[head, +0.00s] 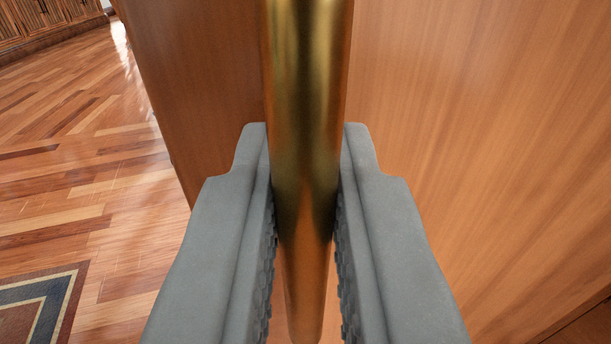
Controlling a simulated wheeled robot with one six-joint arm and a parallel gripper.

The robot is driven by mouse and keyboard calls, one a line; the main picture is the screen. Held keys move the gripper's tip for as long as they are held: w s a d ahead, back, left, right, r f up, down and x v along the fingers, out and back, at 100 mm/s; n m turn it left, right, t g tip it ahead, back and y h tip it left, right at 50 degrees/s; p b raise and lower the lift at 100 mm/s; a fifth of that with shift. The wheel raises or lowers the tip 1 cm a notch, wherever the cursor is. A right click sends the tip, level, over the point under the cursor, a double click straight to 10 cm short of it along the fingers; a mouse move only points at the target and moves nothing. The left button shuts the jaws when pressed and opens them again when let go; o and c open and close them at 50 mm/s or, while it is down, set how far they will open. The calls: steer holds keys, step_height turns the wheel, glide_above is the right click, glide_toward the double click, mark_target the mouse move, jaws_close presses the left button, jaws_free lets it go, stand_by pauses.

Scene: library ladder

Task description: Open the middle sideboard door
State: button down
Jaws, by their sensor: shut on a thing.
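A vertical brass bar handle (308,60) runs down the middle of the head view. Behind it is a reddish-brown wood panel (470,110), the door face that the handle stands in front of. My gripper (306,140) has its two grey fingers on either side of the handle, shut on it, with ridged pads against the brass. The panel's left edge slants down toward the fingers. The handle's upper end is out of view. I cannot tell from this close view how far the door stands open, and the other doors are not identifiable.
Open wood parquet floor (70,160) lies left of the panel edge. A patterned rug corner (40,305) shows at the lower left. A wooden cabinet (45,25) stands far off at the upper left. A dark strip shows at the lower right corner.

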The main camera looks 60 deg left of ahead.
steer(key=shift+w+v, duration=0.25)
steer(key=shift+v, duration=1.15)
steer(key=shift+d, duration=0.2)
steer(key=c, duration=1.5)
jaws_free()
steer(key=shift+c, duration=0.2)
steer(key=v, duration=1.7)
steer(key=shift+s+d, duration=0.15)
steer(key=shift+d, duration=0.05)
steer(key=shift+r, duration=0.15)
